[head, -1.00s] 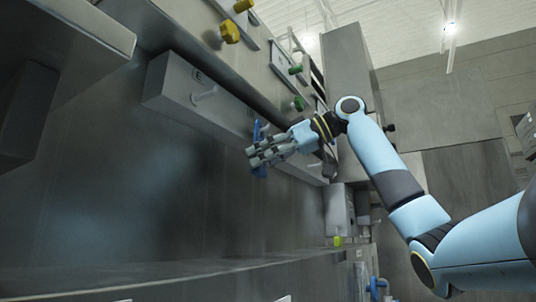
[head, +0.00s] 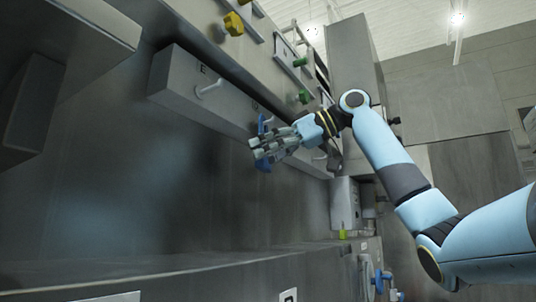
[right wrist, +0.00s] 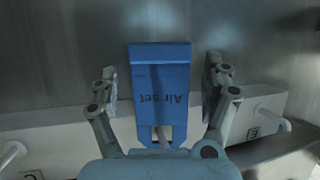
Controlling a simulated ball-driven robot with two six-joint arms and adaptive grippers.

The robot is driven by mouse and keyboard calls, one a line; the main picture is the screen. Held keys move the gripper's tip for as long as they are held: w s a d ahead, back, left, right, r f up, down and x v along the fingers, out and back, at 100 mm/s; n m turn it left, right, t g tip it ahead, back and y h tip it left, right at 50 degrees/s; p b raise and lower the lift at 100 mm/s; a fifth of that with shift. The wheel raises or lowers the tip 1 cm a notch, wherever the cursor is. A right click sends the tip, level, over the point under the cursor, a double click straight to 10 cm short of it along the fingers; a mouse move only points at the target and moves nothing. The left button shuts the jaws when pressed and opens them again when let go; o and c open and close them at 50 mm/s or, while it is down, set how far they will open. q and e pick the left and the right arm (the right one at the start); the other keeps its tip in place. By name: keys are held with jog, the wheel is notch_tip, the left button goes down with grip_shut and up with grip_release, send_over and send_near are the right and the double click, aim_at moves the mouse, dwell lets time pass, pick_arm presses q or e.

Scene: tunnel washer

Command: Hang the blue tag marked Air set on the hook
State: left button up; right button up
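The blue tag (right wrist: 160,75) marked Air set fills the middle of the right wrist view, its lettering upside down there. A pale hook (right wrist: 163,143) shows in the slot at the tag's narrow end, and the tag appears to hang from it. My right gripper (right wrist: 162,72) is open, with one finger on each side of the tag and a visible gap to both edges. In the head view, my right gripper (head: 262,150) partly covers the tag (head: 262,124), whose blue ends show above and below the fingers. My left gripper is not in view.
A grey bar (head: 175,85) carries an empty hook (head: 209,88) by the letter E. Yellow (head: 234,23) and green (head: 303,97) knobs stick out above it. A wall panel (head: 130,180) lies below. In the right wrist view, another hook (right wrist: 12,155) stands at the left.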

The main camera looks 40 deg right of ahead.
jog(key=v, duration=1.2)
jog(key=shift+f, duration=0.1)
